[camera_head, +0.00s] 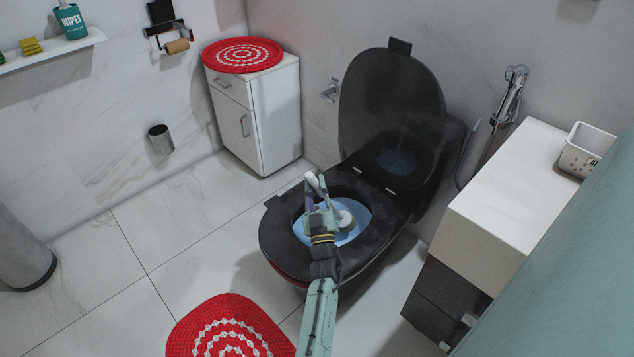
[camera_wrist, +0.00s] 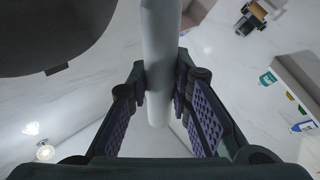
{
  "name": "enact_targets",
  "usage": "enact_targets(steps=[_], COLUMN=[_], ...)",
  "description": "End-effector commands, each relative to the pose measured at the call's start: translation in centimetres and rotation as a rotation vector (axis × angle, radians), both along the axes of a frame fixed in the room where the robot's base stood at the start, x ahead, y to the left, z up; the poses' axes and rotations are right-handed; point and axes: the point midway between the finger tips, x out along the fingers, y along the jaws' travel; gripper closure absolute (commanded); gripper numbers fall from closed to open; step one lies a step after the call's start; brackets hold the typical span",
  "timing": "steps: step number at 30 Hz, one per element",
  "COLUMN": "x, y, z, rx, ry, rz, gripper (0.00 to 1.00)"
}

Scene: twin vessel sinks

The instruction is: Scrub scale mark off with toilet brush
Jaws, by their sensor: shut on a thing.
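The black toilet (camera_head: 275,245) stands in the middle of the head view with its lid raised and its seat down. The bowl inside looks blue. My gripper (camera_head: 322,200) is over the bowl opening, shut on the pale handle of the toilet brush (camera_head: 313,182). The pale round brush head (camera_head: 346,220) shows just right of the gripper, within the bowl opening; whether it touches the bowl cannot be told. In the wrist view the brush handle (camera_wrist: 161,55) runs between the purple finger pads. No scale mark can be made out; the gripper and brush cover part of the bowl.
A white cabinet (camera_head: 275,115) with a red round mat (camera_head: 242,54) stands behind left. A white counter (camera_head: 500,200) with a basket (camera_head: 585,150) is close at right. A red rug (camera_head: 225,320) lies in front left.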

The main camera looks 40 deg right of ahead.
Motion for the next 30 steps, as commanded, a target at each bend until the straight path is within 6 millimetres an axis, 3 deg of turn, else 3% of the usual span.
enact_targets(steps=[15, 30], x=[-3.7, -3.8], y=[-0.3, -0.5], z=[0.1, -0.3], rx=[-0.001, -0.001], ry=[-0.001, -0.001], rz=[-0.001, -0.001], gripper=[1.0, 1.0])
